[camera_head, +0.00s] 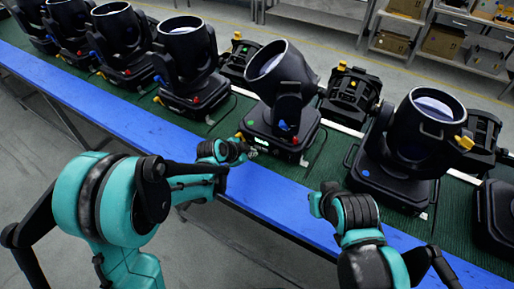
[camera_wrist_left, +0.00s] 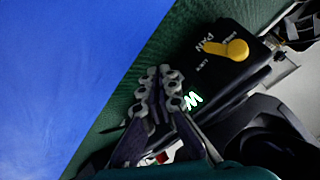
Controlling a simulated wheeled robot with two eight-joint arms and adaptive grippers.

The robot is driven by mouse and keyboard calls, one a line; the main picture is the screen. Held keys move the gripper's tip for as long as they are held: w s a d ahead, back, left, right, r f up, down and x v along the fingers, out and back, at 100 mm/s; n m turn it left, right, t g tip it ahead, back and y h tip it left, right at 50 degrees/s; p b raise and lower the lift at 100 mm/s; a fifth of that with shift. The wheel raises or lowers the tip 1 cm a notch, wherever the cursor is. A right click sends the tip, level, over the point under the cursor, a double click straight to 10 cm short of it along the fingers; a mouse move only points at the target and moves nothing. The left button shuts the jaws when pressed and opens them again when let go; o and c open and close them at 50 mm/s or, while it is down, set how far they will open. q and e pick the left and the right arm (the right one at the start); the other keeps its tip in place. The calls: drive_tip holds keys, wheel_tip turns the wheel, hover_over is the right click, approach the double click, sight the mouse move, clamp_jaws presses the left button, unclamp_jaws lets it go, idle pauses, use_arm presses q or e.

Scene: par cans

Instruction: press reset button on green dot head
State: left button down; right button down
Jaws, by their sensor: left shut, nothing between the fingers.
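A black moving head (camera_head: 278,100) stands at the middle of the bench, its barrel tilted up to the left. A small green mark (camera_head: 250,122) seems to show on its base, though it is tiny. My left gripper (camera_head: 250,151) is shut and empty, low in front of this base. In the left wrist view, the shut fingers (camera_wrist_left: 165,88) are beside the base, near a yellow knob (camera_wrist_left: 226,49) marked PAN and a lit display (camera_wrist_left: 193,100). A small red spot (camera_wrist_left: 162,157) shows between the fingers' lower links. My right gripper (camera_head: 322,200) is at the bench's front edge, its fingertips unclear.
Another head (camera_head: 425,125) with a blue dot stands at the right, and another (camera_head: 185,60) at the left. More heads stand at the far left. A blue bench edge (camera_head: 270,195) runs along the front, with green matting behind it. Shelves with boxes stand at the back right.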

use_arm(q)
drive_tip(key=shift+s+a, duration=0.1)
drive_tip(key=shift+s, duration=0.1)
drive_tip(key=shift+s+a, duration=0.7)
drive_tip(key=shift+s, duration=0.35)
drive_tip(key=shift+s+a, duration=0.7)
drive_tip(key=shift+s, duration=0.35)
use_arm(e)
drive_tip(key=shift+f, duration=0.25)
